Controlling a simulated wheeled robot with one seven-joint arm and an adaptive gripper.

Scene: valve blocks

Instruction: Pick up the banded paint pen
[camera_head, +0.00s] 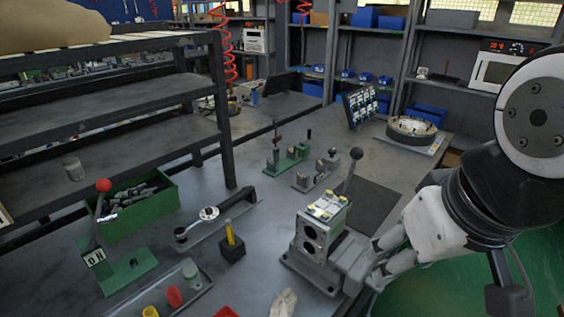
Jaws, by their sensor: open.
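A slim yellow pen (229,231) stands upright in a small black block (232,250) on the grey workbench, at the middle of the view. It looks like the paint pen, but it is too small to make out any bands. My gripper (379,260) is at the right, beside the grey valve block (313,240), well to the right of the pen. Its pale fingers are spread and nothing shows between them. Whether the fingertips touch the valve block's fixture I cannot tell.
The valve block with its upright black-knobbed lever (352,168) stands between my gripper and the pen. A torque-wrench-like tool (209,213) lies left of the pen. A tray (196,279) with red and yellow parts is at the front. A green bin (140,219) and shelves stand left.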

